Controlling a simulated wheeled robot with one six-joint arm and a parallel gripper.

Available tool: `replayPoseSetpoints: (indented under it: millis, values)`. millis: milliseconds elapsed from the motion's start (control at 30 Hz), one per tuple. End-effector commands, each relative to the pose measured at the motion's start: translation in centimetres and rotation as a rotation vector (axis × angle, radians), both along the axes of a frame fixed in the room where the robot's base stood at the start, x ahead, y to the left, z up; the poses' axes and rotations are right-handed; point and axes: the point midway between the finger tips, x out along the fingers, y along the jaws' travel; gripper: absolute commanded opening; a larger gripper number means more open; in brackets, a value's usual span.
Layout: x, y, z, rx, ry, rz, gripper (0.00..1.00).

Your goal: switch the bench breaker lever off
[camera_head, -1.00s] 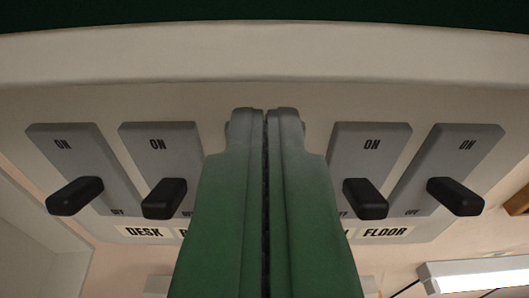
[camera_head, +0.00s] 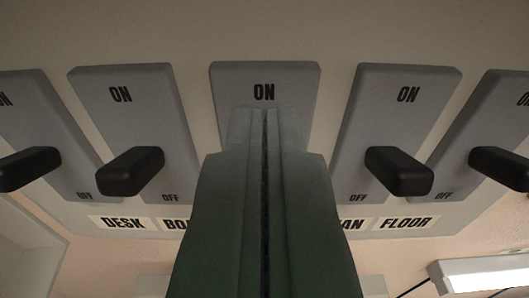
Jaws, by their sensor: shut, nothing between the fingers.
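A pale panel carries a row of grey breaker plates with black levers. The middle plate (camera_head: 264,76) shows ON at its top; its lever, OFF mark and name label are hidden behind my gripper. No label reading BENCH is visible. My gripper (camera_head: 265,112) is shut and empty, its fingertips over the middle plate just below the ON mark; I cannot tell whether they touch. The neighbouring levers, left (camera_head: 131,171) and right (camera_head: 399,171), stick out from their plates toward me.
Outer levers stand at far left (camera_head: 28,169) and far right (camera_head: 500,168). Labels DESK (camera_head: 123,223) and FLOOR (camera_head: 405,223) are readable; two beside my gripper are partly covered. A bright lamp (camera_head: 480,275) is at lower right.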

Motion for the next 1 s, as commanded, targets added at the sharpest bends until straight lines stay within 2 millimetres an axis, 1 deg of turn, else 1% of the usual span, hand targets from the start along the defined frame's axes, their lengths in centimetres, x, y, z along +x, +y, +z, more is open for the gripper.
replayPoseSetpoints:
  millis: [1000]
  values:
    - [-0.3, 0.01, -0.47, -0.004, -0.091, 0.0, 0.0]
